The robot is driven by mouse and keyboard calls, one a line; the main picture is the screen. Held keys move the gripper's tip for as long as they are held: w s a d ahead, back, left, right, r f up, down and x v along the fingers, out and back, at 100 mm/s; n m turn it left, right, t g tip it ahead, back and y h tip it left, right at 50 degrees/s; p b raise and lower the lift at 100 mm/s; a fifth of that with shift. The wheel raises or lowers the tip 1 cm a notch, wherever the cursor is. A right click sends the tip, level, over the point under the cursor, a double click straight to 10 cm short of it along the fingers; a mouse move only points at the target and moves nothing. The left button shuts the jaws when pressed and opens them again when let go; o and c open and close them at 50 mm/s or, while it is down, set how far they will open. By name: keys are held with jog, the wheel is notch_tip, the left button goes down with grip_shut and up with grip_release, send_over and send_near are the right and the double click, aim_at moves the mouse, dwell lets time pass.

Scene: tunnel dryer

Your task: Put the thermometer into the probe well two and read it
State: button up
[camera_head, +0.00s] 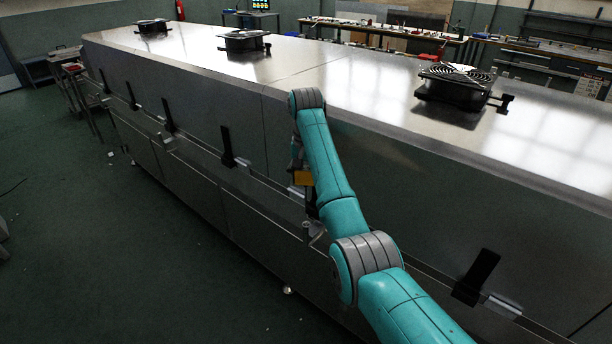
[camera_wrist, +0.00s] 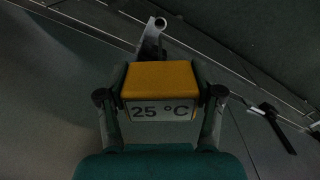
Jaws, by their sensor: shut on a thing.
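The thermometer is a yellow block (camera_wrist: 160,76) with a display reading 25 °C in the wrist view. My gripper (camera_wrist: 160,96) is shut on it, with one finger on each side. In the head view the thermometer (camera_head: 303,177) is partly hidden behind my arm, beside the dryer's side wall. A small metal bracket with a round open tube, which looks like a probe well (camera_wrist: 159,23), is just beyond the thermometer. The same kind of fitting shows below my gripper in the head view (camera_head: 308,231). The thermometer's probe is hidden, and I cannot tell the well's number.
The long steel dryer (camera_head: 230,110) fills the middle, with a rail along its side. Black latches (camera_head: 227,147) (camera_head: 477,277) stick out from it. Fans (camera_head: 457,88) stand on top. The green floor at left is mostly clear.

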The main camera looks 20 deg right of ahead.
jog(key=shift+f, duration=7.9)
jog(key=o, duration=1.3)
